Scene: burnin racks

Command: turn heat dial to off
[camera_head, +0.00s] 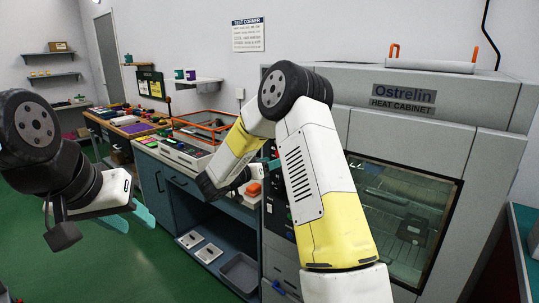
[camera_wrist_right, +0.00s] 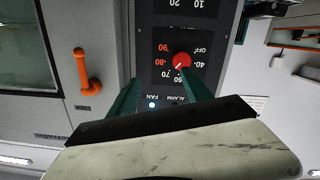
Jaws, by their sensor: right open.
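The heat dial (camera_wrist_right: 181,61) is a red round knob on a black panel in the right wrist view, which shows the panel upside down. Its pale pointer mark slants down-left, towards the 60 to 70 side. OFF is printed at the dial's upper right. My right gripper (camera_wrist_right: 160,78) is open, its two teal fingers apart just below the dial, the right fingertip close to it; contact cannot be told. In the head view my right arm mostly hides the panel. My left gripper (camera_head: 131,218) hangs at the left, fingers apart and empty, far from the cabinet.
The grey heat cabinet (camera_head: 423,117) has a glass window (camera_head: 402,215) on the right. An orange handle (camera_wrist_right: 90,75) shows left of the panel in the wrist view. A workbench (camera_head: 177,150) with orange-framed racks stands left of the cabinet. The green floor (camera_head: 120,275) is clear.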

